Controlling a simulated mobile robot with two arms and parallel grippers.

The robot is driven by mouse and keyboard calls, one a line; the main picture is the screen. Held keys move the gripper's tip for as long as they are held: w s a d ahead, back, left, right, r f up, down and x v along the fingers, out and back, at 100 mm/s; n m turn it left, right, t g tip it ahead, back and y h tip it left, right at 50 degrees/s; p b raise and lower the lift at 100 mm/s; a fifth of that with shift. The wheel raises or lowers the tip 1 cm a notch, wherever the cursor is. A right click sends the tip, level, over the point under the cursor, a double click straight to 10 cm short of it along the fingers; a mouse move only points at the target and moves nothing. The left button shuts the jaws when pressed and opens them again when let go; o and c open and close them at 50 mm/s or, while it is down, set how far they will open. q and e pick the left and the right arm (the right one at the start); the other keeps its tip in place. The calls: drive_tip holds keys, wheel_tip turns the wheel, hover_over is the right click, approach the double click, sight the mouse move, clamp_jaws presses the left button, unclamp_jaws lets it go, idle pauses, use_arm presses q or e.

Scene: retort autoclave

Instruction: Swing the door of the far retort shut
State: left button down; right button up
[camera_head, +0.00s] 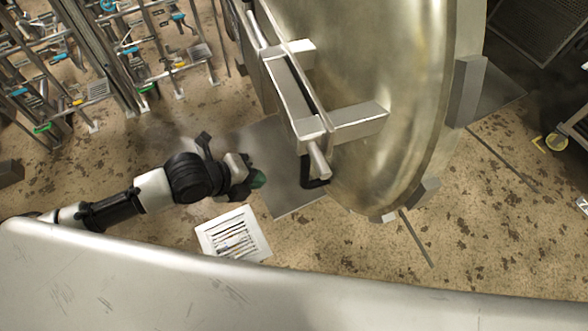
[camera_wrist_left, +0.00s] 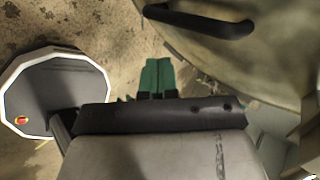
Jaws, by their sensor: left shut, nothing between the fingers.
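The retort door (camera_head: 405,100) is a large round brushed-metal disc on a hinge bracket (camera_head: 300,90), standing swung out over the floor in the head view. A black handle (camera_head: 314,183) sits at its lower left edge. In the left wrist view the door (camera_wrist_left: 270,60) fills the upper right, with the black handle (camera_wrist_left: 200,22) above the fingers. My left gripper (camera_head: 258,179) is left of the handle and apart from it; its green fingertips (camera_wrist_left: 158,75) are closed together and empty. My right gripper is not in view.
A curved metal surface (camera_head: 200,285) spans the bottom of the head view. A white floor grate (camera_head: 233,235) lies below my left gripper. Pipework with valves (camera_head: 110,60) stands at upper left. Speckled floor on the right (camera_head: 500,220) is mostly clear.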

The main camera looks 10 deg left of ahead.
use_arm(q)
drive_tip(key=w+d+f+p, duration=0.1)
drive_tip(key=w+d+f, duration=0.4)
drive_tip(key=w+d, duration=0.1)
drive_tip(key=shift+d, duration=0.6)
drive_tip(key=shift+d, duration=0.1)
